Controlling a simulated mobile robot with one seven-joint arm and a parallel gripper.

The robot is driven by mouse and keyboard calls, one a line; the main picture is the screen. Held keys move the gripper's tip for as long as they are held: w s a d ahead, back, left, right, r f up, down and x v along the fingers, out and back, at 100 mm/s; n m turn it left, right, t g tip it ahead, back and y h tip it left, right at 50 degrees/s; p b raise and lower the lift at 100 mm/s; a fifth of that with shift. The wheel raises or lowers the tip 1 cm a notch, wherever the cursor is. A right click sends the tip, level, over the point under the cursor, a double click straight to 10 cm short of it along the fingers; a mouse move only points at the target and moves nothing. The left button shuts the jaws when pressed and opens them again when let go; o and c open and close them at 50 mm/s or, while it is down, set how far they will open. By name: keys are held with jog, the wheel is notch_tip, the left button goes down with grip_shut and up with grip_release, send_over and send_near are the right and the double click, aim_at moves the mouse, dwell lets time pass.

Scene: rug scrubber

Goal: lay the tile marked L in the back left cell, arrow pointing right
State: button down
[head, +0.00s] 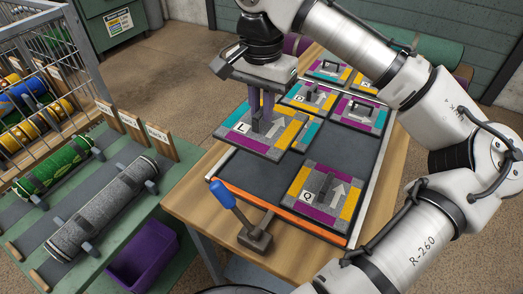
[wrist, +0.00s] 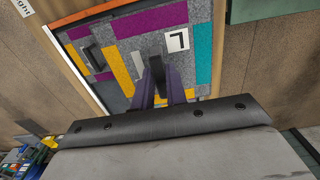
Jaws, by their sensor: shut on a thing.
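The tile marked L (head: 240,128) has teal, yellow and purple border strips. My gripper (head: 262,122) is shut on its dark upright handle. The tile is roughly level over the left side of the dark tray (head: 250,175); I cannot tell how far above the tray it is. Its light arrow points toward the upper right in the head view. In the wrist view the tile (wrist: 203,45) shows its L upside down, and my fingers (wrist: 161,78) cover part of it.
A tile marked Q (head: 322,197) lies at the tray's front right. A tile marked D (head: 308,96) and several others lie behind. A blue-handled lever clamp (head: 222,194) stands at the front left. Rolled rugs (head: 100,205) lie on the left bench. The tray's middle is bare.

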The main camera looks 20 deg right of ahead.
notch_tip(320, 180, down, 12)
dwell(0.5)
jog(key=shift+f, duration=0.1)
jog(key=shift+f+b, duration=0.15)
jog(key=shift+b, duration=0.15)
jog(key=c, duration=1.4)
grip_release()
notch_tip(320, 180, up, 12)
jog(key=shift+r, duration=0.25)
